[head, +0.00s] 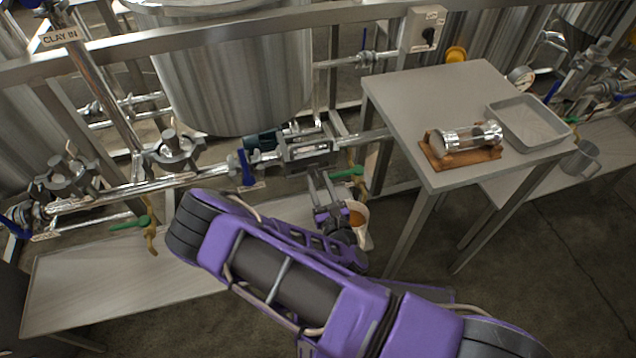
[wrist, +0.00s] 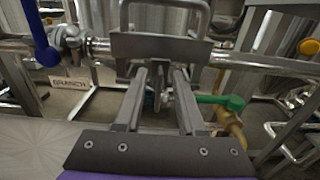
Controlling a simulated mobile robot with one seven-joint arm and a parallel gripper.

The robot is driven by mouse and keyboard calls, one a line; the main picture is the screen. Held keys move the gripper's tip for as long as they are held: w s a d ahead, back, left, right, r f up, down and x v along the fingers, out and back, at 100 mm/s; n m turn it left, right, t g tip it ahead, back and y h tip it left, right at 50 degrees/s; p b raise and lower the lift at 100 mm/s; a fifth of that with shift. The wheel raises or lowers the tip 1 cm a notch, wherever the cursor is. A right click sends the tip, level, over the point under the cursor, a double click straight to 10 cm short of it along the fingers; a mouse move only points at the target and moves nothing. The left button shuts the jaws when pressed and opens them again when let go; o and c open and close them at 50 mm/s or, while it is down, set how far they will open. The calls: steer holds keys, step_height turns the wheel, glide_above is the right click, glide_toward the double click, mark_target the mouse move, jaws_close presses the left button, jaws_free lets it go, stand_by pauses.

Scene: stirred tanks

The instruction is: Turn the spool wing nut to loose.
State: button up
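My gripper (head: 318,178) is at the pipe run in the head view, just below a grey bracket (head: 306,149) on the pipe. In the wrist view its two fingers (wrist: 160,85) stand apart and reach up to the bracket's plate (wrist: 160,47). A small metal part (wrist: 166,90) shows in the gap, with no clear contact on either finger. It may be the spool wing nut, but I cannot tell its shape or angle. The plate hides what lies behind it.
A blue-handled valve (head: 245,168) is left of the bracket and a green-handled valve (head: 346,174) right, close to my fingers.

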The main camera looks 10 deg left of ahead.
steer(key=shift+w+a, duration=0.2)
steer(key=shift+w, duration=0.2)
steer(key=shift+c, duration=0.3)
jaws_close()
